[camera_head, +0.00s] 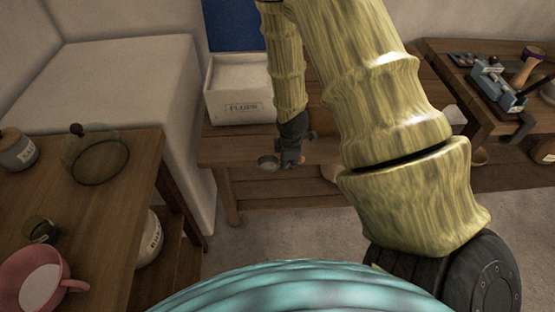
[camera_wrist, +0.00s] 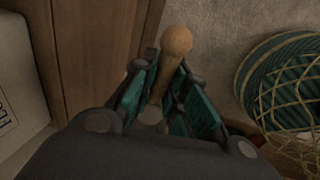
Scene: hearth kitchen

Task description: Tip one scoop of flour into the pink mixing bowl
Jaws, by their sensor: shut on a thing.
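The pink mixing bowl (camera_head: 62,283) stands at the front left corner of the left wooden table, partly cut off by the picture edge. A white bin (camera_head: 238,105) marked flour stands on the low wooden bench, with a pale, level fill. My gripper (camera_head: 290,154) is in front of the bench, below and right of the bin. In the wrist view the scoop's wooden handle (camera_wrist: 176,42) sits between the teal fingers (camera_wrist: 163,88). I cannot tell whether the cup holds flour.
The left table (camera_head: 110,215) also carries a glass dome (camera_head: 95,158), a labelled jar (camera_head: 17,151) and a small dark cup (camera_head: 41,230). A white jar (camera_head: 150,240) sits below it. A pale block (camera_head: 120,85) stands behind. The right table (camera_head: 440,75) holds tools. Open floor lies between.

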